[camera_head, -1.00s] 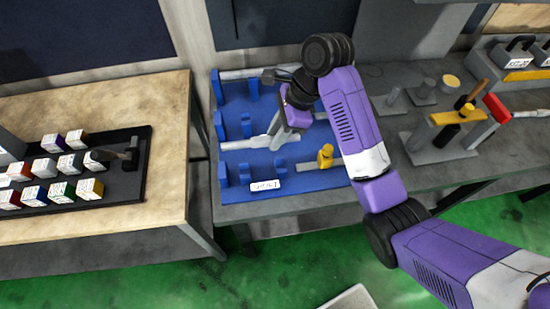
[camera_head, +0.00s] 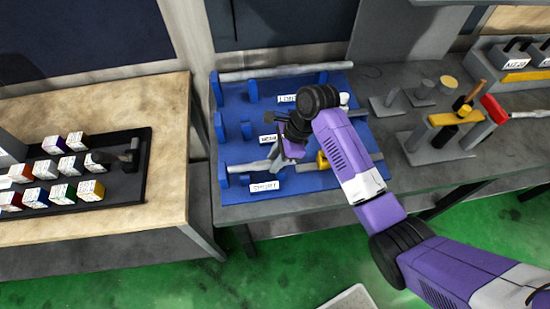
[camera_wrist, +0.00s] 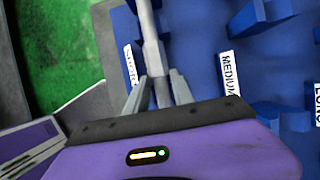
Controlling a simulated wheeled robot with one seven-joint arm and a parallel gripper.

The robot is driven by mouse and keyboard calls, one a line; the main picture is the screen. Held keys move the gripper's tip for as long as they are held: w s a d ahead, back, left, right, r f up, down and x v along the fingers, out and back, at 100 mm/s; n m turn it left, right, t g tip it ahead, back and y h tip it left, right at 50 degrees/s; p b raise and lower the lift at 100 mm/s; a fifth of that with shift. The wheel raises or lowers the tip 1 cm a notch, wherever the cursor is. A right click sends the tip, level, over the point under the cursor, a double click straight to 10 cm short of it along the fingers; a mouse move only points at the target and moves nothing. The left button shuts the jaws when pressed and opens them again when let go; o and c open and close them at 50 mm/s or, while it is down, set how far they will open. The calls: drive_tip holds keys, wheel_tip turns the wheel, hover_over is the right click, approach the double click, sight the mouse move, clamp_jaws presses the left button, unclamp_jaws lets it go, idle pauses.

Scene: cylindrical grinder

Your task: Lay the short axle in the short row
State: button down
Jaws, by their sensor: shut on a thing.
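My gripper (camera_head: 282,162) is shut on the short axle (camera_head: 250,167), a grey stepped bar lying roughly level across the picture. In the wrist view the axle (camera_wrist: 151,50) runs up from between the two fingers (camera_wrist: 154,92). The blue rack (camera_head: 235,127) has label plates; the short row's label (camera_head: 264,187) is at the front, just below the axle. The axle's left end is by the short row's left blue support (camera_head: 223,177). Whether it rests in the supports or hangs just above them I cannot tell. My gripper hides its right part.
A long axle (camera_head: 285,71) lies in the rack's rear row. The medium label (camera_head: 268,139) marks the middle row. A yellow piece (camera_head: 322,160) stands right of my gripper. A grey stand with a yellow bar (camera_head: 455,118) is at right. A box tray (camera_head: 115,190) is at left.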

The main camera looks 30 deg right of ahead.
drive_tip(key=shift+f, duration=0.6)
drive_tip(key=c, duration=1.1)
unclamp_jaws()
drive_tip(key=shift+d+f, duration=0.1)
drive_tip(key=shift+s, duration=0.1)
drive_tip(key=shift+f, duration=0.1)
drive_tip(key=shift+d+r, duration=0.1)
drive_tip(key=shift+r, duration=0.45)
drive_tip(key=v, duration=1.2)
drive_tip(key=shift+a+r, duration=0.25)
drive_tip(key=shift+r, duration=0.1)
drive_tip(key=shift+f, duration=0.1)
